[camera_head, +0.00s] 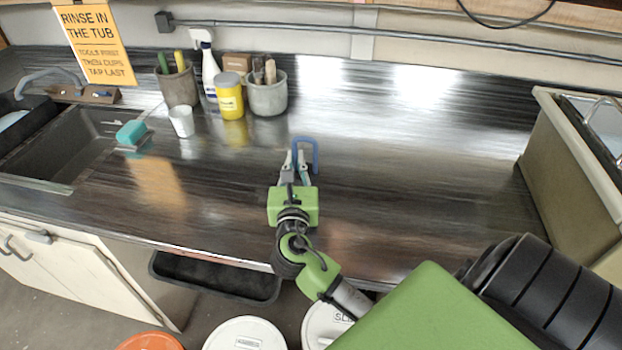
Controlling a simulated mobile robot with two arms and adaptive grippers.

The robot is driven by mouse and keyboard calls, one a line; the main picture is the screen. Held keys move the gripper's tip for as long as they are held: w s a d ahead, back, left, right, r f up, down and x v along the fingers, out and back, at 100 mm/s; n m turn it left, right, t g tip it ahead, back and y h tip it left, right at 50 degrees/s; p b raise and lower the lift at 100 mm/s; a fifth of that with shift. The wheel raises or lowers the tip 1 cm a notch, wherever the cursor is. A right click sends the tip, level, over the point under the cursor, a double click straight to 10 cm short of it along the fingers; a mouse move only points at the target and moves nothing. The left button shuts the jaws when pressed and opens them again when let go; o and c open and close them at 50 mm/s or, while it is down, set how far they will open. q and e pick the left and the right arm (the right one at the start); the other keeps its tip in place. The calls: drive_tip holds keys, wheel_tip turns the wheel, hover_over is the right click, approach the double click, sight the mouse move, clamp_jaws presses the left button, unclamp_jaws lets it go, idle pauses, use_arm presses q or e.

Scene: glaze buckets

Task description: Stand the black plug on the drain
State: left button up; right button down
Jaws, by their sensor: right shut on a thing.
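My right gripper (299,162) reaches over the dark counter from the lower right. It is shut on a blue loop-shaped thing (306,141), whose bend points away from me; the fingers hide part of it. I cannot tell whether the blue thing touches the counter. The dark sink basin (70,137) is at the left, well away from the gripper. I cannot make out the black plug or the drain in this view. My left gripper is not in view.
A grey tap (48,78) stands behind the basin, with a teal sponge (131,132) at its right edge. A white cup (182,121), yellow jar (230,96), spray bottle (208,70) and tool pots stand at the back. The counter's right half is clear up to a beige unit (570,165).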

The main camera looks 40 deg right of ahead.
sight(311, 172)
drive_tip(key=d+f, duration=0.2)
drive_tip(key=f, duration=0.1)
drive_tip(key=s+d+f, duration=0.1)
drive_tip(key=d+f, duration=0.1)
drive_tip(key=shift+f, duration=0.1)
drive_tip(key=f, duration=0.2)
drive_tip(key=shift+d+f, duration=0.2)
drive_tip(key=shift+f, duration=0.6)
drive_tip(key=shift+f+b, duration=0.2)
drive_tip(key=shift+b, duration=0.15)
drive_tip(key=c, duration=2.2)
unclamp_jaws()
drive_tip(key=shift+r, duration=0.1)
